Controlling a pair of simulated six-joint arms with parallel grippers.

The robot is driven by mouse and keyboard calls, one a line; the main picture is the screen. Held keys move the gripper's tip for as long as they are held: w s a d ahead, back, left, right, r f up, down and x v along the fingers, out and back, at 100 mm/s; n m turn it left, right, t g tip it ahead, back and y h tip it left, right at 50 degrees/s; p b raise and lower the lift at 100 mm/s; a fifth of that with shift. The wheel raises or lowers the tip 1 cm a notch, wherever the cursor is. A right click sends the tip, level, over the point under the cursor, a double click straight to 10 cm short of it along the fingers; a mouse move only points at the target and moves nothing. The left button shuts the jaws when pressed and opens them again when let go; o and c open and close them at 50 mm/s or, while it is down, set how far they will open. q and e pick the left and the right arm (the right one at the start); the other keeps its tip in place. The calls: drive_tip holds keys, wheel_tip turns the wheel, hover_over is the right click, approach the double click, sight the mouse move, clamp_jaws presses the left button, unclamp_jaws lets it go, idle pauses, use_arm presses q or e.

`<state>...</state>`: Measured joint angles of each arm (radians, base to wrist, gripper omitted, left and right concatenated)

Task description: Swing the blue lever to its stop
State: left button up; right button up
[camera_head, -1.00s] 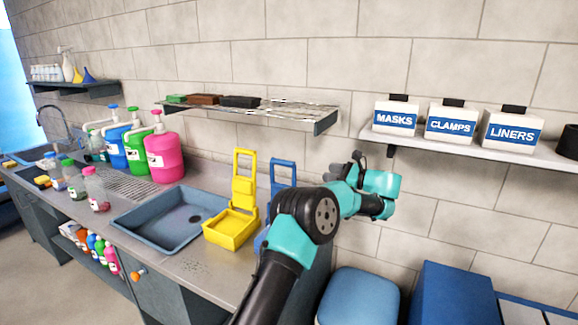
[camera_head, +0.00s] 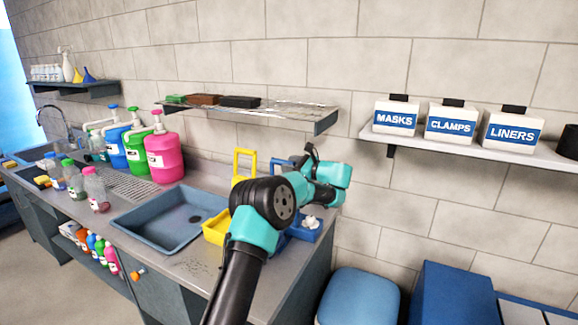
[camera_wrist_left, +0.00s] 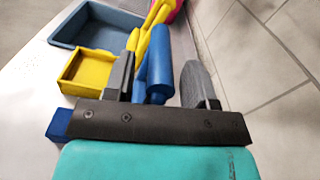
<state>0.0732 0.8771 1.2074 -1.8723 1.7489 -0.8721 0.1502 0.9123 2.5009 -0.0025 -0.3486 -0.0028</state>
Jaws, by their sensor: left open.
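The blue lever (camera_wrist_left: 157,60) has a thick bar-shaped handle, seen in the left wrist view between the two dark fingers of my left gripper (camera_wrist_left: 163,58). The gripper is open, and a gap shows between the handle and the right finger; the left finger lies close to it. In the head view, a bit of the blue lever (camera_head: 278,164) shows beside my left gripper (camera_head: 308,158), with its lower part hidden behind my arm. The blue tray (camera_head: 318,232) at its foot holds small white pieces. My right gripper is not in view.
A yellow lever unit (camera_head: 243,160) with a yellow tray (camera_head: 215,231) stands just left of the blue one. A grey-blue basin (camera_head: 150,225) lies further left. A wire shelf (camera_head: 290,115) hangs above, and a wall shelf with labelled boxes (camera_head: 451,124) is at right.

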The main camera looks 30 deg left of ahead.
use_arm(q)
drive_tip(key=shift+a, duration=0.4)
drive_tip(key=shift+c, duration=0.3)
clamp_jaws()
